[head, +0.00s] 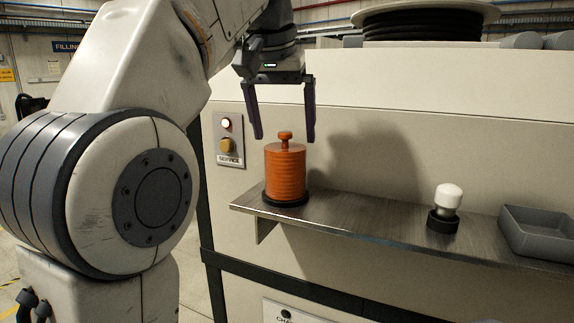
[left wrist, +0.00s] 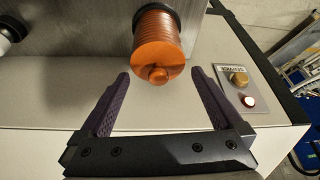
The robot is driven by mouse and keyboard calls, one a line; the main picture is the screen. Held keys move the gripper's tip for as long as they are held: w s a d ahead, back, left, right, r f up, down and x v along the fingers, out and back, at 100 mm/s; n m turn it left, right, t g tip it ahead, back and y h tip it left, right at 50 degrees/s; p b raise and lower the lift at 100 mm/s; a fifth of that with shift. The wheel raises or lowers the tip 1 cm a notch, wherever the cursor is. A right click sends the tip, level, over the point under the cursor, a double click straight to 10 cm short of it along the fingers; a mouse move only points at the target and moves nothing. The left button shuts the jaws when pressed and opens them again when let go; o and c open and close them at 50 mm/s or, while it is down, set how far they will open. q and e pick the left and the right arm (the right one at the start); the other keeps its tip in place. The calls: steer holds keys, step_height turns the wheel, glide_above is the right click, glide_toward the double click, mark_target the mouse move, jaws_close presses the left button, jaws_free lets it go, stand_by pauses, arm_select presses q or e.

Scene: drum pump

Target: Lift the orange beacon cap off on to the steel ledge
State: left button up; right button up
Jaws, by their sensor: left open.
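The orange beacon cap (head: 285,172) is a ribbed cylinder with a small knob on top. It stands upright on a dark round base (head: 285,199) near the left end of the steel ledge (head: 350,217). My left gripper (head: 284,138) is open above the cap, its fingers pointing down, one to either side of the knob in the head view. In the left wrist view the cap (left wrist: 158,45) shows just beyond and between the open fingertips (left wrist: 160,75), with nothing held. My right gripper is not in view.
A white bulb on a black base (head: 445,207) stands on the ledge to the right. A grey tray (head: 537,230) sits at the right end. Ledge between cap and bulb is clear. A service panel (head: 228,141) is on the wall at left.

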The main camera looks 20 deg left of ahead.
mark_target(286, 149)
arm_select(q)
steer(key=shift+x, duration=2.55)
steer(key=shift+d, duration=0.1)
steer(key=c, duration=1)
steer(key=shift+o, duration=0.2)
steer(key=shift+r, duration=0.1)
